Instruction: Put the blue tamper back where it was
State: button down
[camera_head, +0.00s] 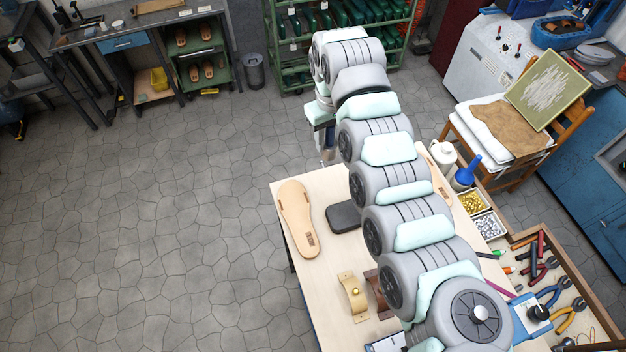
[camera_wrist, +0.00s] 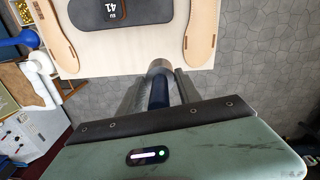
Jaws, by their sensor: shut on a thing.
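The blue tamper (camera_wrist: 158,92) is between the two grey fingers of my gripper (camera_wrist: 160,82) in the wrist view. Its dark blue body shows below a rounded grey end. In the head view my gripper (camera_head: 329,142) hangs just past the far edge of the light worktable (camera_head: 325,185), over the floor, with the tamper mostly hidden by my arm. A tan sole (camera_head: 297,218) lies at the table's left, a dark pad (camera_head: 343,217) marked 41 beside it.
A white bottle (camera_head: 442,155), a blue-topped container (camera_head: 467,172) and bins of small metal parts (camera_head: 473,202) stand along the table's right side. A tool drawer (camera_head: 560,262) lies beyond. A wooden clamp-like piece (camera_head: 353,296) sits near the front. Bare tabletop shows between soles and clamp.

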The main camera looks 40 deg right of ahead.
jog(key=shift+f+p, duration=0.6)
jog(key=shift+f, duration=7.65)
jog(key=shift+f, duration=0.2)
jog(key=c, duration=0.8)
grip_release()
